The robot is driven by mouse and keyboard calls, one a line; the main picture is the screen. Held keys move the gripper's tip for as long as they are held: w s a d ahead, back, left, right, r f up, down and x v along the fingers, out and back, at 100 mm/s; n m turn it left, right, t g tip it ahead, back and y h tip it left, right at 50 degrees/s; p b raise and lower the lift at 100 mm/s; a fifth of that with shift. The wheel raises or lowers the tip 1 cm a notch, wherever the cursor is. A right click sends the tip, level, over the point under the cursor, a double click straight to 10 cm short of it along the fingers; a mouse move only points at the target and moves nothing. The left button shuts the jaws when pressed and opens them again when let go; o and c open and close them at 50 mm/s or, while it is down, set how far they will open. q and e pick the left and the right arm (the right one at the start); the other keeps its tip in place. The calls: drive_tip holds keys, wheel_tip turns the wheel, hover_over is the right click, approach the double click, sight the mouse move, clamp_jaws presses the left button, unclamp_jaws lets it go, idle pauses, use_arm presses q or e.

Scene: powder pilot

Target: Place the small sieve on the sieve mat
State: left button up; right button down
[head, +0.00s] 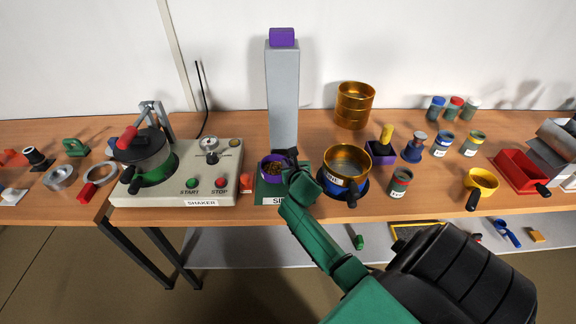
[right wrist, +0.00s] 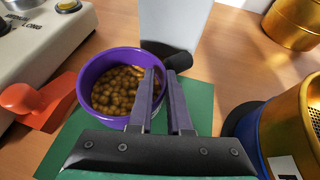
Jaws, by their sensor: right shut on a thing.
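The small sieve (head: 273,167) is a purple round vessel filled with brown granules. It also shows in the right wrist view (right wrist: 92,75). My right gripper (head: 291,160) is shut on its right rim, one finger inside and one outside; in the right wrist view the fingers (right wrist: 166,90) cross that rim. The sieve is level and over the green sieve mat (head: 268,192), whose label is partly hidden by my right gripper. I cannot tell whether the sieve touches the mat. My left gripper is not in view.
A tall grey column (head: 283,95) with a purple top stands just behind the mat. The shaker (head: 225,165) is close on the left. A gold sieve on a blue base (head: 346,160) is close on the right. Several jars and tools fill the bench's right side.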

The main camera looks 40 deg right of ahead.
drive_tip(key=shift+w, duration=0.1)
drive_tip(key=c, duration=0.8)
unclamp_jaws()
drive_tip(key=shift+c, duration=0.2)
drive_tip(key=shift+r, duration=0.15)
drive_tip(key=p+v, duration=0.1)
drive_tip(key=v, duration=1.1)
drive_tip(key=shift+d, duration=0.1)
